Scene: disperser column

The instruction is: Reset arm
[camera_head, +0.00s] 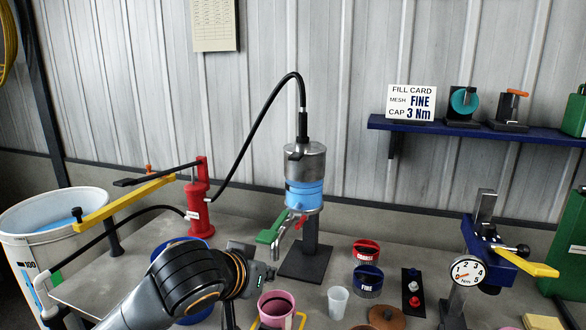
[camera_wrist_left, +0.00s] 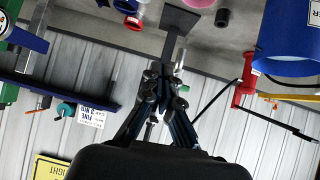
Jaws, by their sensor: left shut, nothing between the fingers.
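My left arm comes in from the lower left in the head view. Its gripper (camera_head: 262,274) is over the front of the table, left of the column's foot, and partly hidden by my wrist. In the left wrist view the gripper (camera_wrist_left: 172,66) has its fingers together, with nothing held. The disperser column, with a steel top and blue band (camera_head: 304,190), stands upright behind it on a dark foot plate (camera_head: 305,264). A green lever (camera_head: 271,230) is at the column's left, apart from my gripper. My right gripper does not show.
A red pump (camera_head: 199,210) with a yellow bar stands left, beside a white bucket (camera_head: 55,240). A pink mug (camera_head: 276,306), white cup (camera_head: 338,301) and red and blue caps (camera_head: 368,282) are in front. A torque gauge stand (camera_head: 468,271) is right. A blue shelf (camera_head: 470,129) hangs behind.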

